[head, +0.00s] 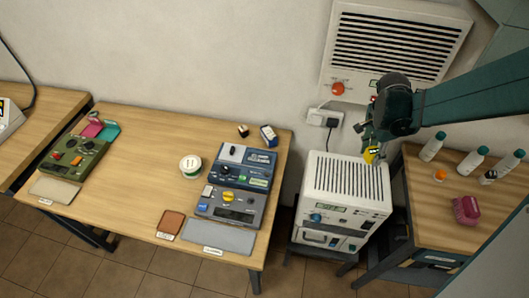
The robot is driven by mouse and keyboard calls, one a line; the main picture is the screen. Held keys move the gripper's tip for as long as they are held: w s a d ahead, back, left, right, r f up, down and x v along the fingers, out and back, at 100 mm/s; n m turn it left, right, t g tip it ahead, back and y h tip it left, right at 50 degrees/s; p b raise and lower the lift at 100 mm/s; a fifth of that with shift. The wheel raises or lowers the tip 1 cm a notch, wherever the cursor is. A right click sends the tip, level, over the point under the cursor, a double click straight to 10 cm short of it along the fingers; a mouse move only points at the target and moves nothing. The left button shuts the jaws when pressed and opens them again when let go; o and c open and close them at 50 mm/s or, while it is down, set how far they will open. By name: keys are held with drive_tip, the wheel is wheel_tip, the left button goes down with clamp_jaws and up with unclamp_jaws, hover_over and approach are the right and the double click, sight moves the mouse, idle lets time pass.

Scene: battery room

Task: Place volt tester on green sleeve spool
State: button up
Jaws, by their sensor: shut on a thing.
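The green sleeve spool (190,165) is a round spool with white and green on it, lying on the middle wooden table. My gripper (371,148) is at the right, above the rear right part of a white slotted cabinet and well away from the spool. It is shut on a small yellow thing (370,156), which looks like the volt tester. The gripper's dark fingers hide part of it, and its details are too small to tell.
The middle table (140,143) also holds blue and grey meters (232,190), a green meter (74,157), a brown pad (171,224) and small boxes (268,136). The white cabinet (342,188) stands between it and a right table (440,222) with bottles. Bare wood surrounds the spool.

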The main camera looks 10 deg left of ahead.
drive_tip(key=w+a+n, duration=0.3)
drive_tip(key=a+n, duration=0.2)
drive_tip(key=a, duration=2.2)
drive_tip(key=s+a+n+p, duration=0.1)
drive_tip(key=s+a, duration=0.3)
drive_tip(key=a, duration=1)
drive_tip(key=s+a+n+y+p, duration=0.1)
drive_tip(key=s+a+n, duration=0.3)
drive_tip(key=a, duration=1)
drive_tip(key=s+a+n+t, duration=0.1)
drive_tip(key=s+a+n, duration=0.2)
drive_tip(key=a, duration=1.1)
drive_tip(key=shift+s+a+r+y+p, duration=0.15)
drive_tip(key=shift+s+y+p, duration=0.2)
drive_tip(key=shift+s, duration=0.25)
hover_over(191, 162)
drive_tip(key=shift+s+f, duration=0.15)
drive_tip(key=shift+f, duration=1.45)
drive_tip(key=shift+s+f, duration=0.15)
drive_tip(key=shift+f, duration=1.4)
drive_tip(key=shift+f, duration=1.9)
drive_tip(key=shift+f, duration=0.15)
